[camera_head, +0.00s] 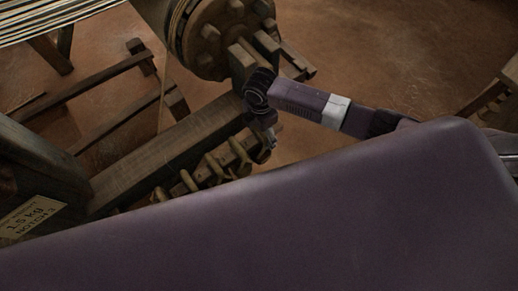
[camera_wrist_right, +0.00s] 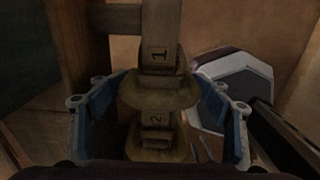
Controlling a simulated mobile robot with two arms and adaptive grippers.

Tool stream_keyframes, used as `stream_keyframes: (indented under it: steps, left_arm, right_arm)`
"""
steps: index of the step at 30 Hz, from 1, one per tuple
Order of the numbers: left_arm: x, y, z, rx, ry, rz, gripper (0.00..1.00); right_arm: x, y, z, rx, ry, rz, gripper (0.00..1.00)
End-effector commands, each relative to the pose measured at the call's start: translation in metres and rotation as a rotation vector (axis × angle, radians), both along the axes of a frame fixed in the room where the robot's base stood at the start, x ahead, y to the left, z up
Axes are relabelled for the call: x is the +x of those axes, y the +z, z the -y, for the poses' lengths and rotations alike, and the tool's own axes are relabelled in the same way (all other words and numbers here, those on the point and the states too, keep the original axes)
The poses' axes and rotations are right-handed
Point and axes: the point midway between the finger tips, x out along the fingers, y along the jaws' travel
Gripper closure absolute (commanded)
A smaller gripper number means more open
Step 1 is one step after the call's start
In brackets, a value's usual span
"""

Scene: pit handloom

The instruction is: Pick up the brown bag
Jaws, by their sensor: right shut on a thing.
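The brown bag (camera_wrist_right: 160,93) shows in the middle of the right wrist view, dull olive-brown, around a wooden peg marked 1. My right gripper (camera_wrist_right: 160,105) has its blue fingers on both sides of this bag and is shut on it; the exact contact is dark and hard to see. In the head view my right gripper (camera_head: 269,136) is at the right end of a row of pegs carrying several similar bags (camera_head: 213,166). A second brown bag (camera_wrist_right: 152,148) sits by the peg marked 2. My left gripper is out of view.
A wooden beam (camera_head: 165,151) runs behind the pegs. A large roller with a knobbed wheel (camera_head: 212,38) stands above. A sign (camera_head: 32,217) reading 1.5 kg is at lower left. Low wooden bars (camera_head: 90,85) lie behind. Bare brown floor (camera_head: 400,60) is open at upper right.

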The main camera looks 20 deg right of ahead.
Motion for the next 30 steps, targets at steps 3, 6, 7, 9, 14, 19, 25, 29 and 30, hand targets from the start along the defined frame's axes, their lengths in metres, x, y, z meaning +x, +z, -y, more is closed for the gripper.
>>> stream_keyframes:
  steps: [3,6,7,9,14,19,25,29,30]
  left_arm:
    - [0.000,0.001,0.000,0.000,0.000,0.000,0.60]
    - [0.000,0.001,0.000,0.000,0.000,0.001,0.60]
    - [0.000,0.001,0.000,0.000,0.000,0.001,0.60]
    - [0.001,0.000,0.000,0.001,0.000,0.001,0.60]
    - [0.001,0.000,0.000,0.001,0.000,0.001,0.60]
    - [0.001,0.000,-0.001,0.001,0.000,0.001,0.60]
    - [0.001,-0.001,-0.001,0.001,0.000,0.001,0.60]
    - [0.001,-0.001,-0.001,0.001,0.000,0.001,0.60]
    - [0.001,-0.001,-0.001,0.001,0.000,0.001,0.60]
  right_arm:
    - [0.003,0.003,-0.001,0.005,0.000,0.007,0.89]
    - [0.003,0.003,-0.001,0.005,0.000,0.007,0.89]
    - [0.003,0.003,-0.001,0.005,0.000,0.007,0.89]
    - [0.003,0.003,-0.001,0.004,0.000,0.007,0.89]
    - [0.003,0.009,-0.002,0.005,0.000,0.008,0.89]
    - [0.004,0.022,-0.002,0.005,0.001,0.009,0.89]
    - [0.003,0.038,-0.001,0.004,0.000,0.008,0.89]
    - [-0.006,0.038,0.002,0.004,0.001,0.005,0.89]
    - [-0.009,0.038,0.003,0.003,0.001,0.005,0.89]
